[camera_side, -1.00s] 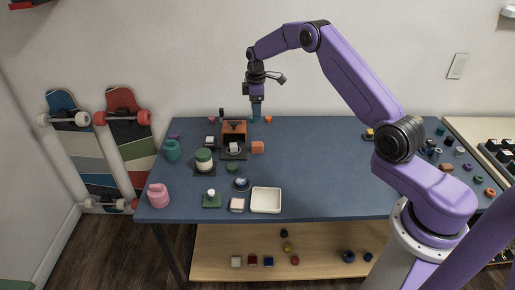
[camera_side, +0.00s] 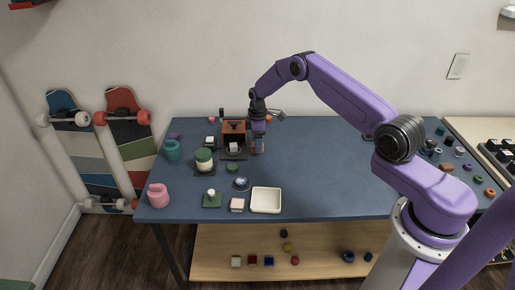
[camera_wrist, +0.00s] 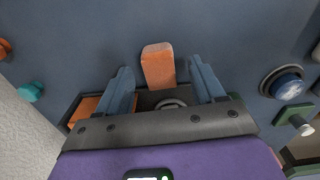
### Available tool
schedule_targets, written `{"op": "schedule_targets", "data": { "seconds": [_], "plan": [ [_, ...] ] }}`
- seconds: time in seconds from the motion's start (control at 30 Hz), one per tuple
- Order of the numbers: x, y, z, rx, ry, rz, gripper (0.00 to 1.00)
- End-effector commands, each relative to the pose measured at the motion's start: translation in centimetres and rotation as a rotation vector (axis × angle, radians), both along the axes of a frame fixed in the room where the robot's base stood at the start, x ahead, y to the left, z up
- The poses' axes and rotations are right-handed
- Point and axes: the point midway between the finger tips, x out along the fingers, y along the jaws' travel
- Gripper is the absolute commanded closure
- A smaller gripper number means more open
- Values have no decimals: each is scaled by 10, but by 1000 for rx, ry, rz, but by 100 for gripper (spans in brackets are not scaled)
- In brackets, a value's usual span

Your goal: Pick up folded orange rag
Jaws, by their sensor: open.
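The folded orange rag (camera_wrist: 158,66) lies on the blue tabletop. In the wrist view it shows as a small orange block just ahead of and between my two blue-grey fingers. My gripper (camera_wrist: 160,76) is open, one finger on each side of the rag's line; I cannot tell whether either touches it. In the side view my gripper (camera_side: 257,151) points down, low over the table at the rag's spot, and mostly hides the rag.
A black and orange device (camera_side: 234,130) stands close left of my gripper. A green-topped jar (camera_side: 204,157), a white tray (camera_side: 266,210) and a round blue-topped part (camera_wrist: 287,84) are nearby. The table right of my gripper is mostly clear.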

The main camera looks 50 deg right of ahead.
Motion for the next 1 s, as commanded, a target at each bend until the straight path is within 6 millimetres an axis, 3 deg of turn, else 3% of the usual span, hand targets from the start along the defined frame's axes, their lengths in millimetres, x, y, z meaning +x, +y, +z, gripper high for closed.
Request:
{"op": "schedule_targets", "data": {
  "seconds": [0.13,0.43,0.47,0.6,1.0],
  "plan": [
    [0,0,-16,-1,-1,0,32],
    [1,0,-20,0,-1,0,32],
    [1,0,-20,0,-1,0,38],
    [0,0,-20,0,-1,0,84],
    [1,0,-17,-1,-2,0,87]
  ]
}}
